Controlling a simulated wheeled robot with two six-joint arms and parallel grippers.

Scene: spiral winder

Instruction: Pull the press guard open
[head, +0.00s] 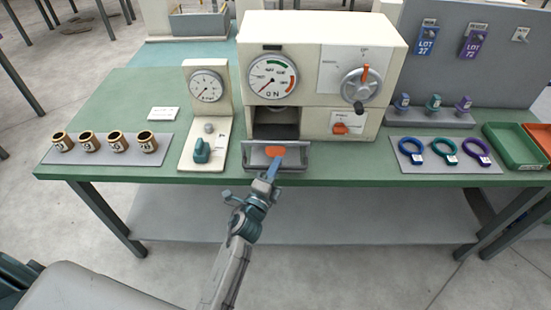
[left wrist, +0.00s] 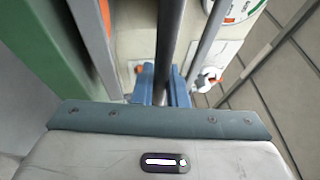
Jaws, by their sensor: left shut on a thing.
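The cream press (head: 315,70) stands at the back middle of the green table, with a dark opening low on its front. Its grey guard (head: 255,157) sits below and in front of the opening, lowered and tilted outward, with an orange oval mark. The opening above it is uncovered. My left gripper (head: 273,178) reaches in from the front and is at the guard's front edge. In the left wrist view, its blue fingers (left wrist: 161,88) are shut on the dark handle bar (left wrist: 171,35) of the guard. My right gripper is in neither view.
A cream gauge stand (head: 207,95) with a teal knob is left of the press. Several brown jars (head: 117,142) stand on a mat at far left. Coloured rings (head: 445,150) lie on a mat at right, beside a green tray (head: 515,150). Floor in front is clear.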

